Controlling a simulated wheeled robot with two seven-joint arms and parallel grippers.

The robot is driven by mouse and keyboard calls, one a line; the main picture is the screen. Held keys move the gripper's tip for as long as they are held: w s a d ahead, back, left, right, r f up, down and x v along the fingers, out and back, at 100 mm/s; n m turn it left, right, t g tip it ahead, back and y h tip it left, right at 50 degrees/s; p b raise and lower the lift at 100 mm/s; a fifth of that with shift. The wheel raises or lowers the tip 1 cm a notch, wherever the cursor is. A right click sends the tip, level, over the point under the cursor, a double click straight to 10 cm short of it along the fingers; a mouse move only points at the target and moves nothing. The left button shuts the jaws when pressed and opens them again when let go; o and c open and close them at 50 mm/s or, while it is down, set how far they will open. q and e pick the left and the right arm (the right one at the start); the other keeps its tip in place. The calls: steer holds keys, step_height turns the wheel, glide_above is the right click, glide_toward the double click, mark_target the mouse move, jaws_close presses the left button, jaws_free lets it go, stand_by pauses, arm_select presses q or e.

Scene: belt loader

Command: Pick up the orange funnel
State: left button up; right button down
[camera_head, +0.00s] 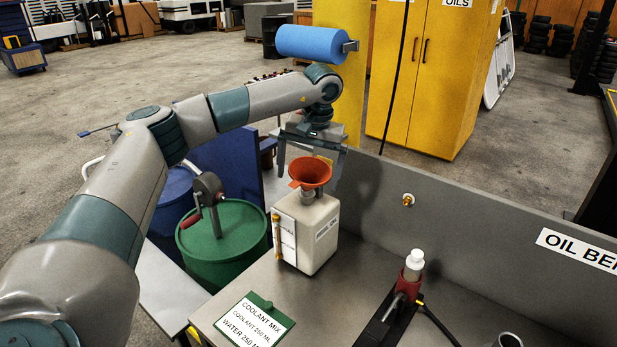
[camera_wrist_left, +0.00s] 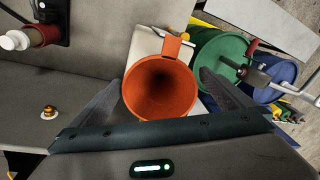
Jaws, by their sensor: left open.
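The orange funnel (camera_head: 310,172) stands upright in the neck of a pale square container (camera_head: 316,235) on the grey bench. My left gripper (camera_head: 309,178) is open and points down at the funnel from behind it in the head view. In the left wrist view, the funnel's wide mouth (camera_wrist_left: 158,92) and its tab lie between the two spread fingers of my left gripper (camera_wrist_left: 163,84). Gaps show beside the funnel, and I see no clear contact. The funnel's spout is mostly hidden inside the neck. My right gripper is not in view.
A green drum (camera_head: 226,245) with a crank pump stands left of the bench. A red-collared white bottle (camera_head: 412,268) sits on a black stand at right. A coolant sign (camera_head: 256,322) lies in front. The bench's back wall (camera_head: 470,230) rises behind the container.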

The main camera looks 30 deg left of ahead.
arm_select(q)
steer(key=shift+w+a+f+p, duration=0.1)
steer(key=shift+f+p, duration=0.2)
steer(key=shift+p, duration=0.05)
steer(key=f, duration=0.1)
steer(key=f+p, duration=0.1)
steer(key=f, duration=0.1)
steer(key=shift+w+a, duration=0.25)
steer(key=shift+w, duration=0.05)
steer(key=shift+f+p, duration=0.3)
steer(key=shift+f, duration=0.05)
steer(key=c, duration=0.9)
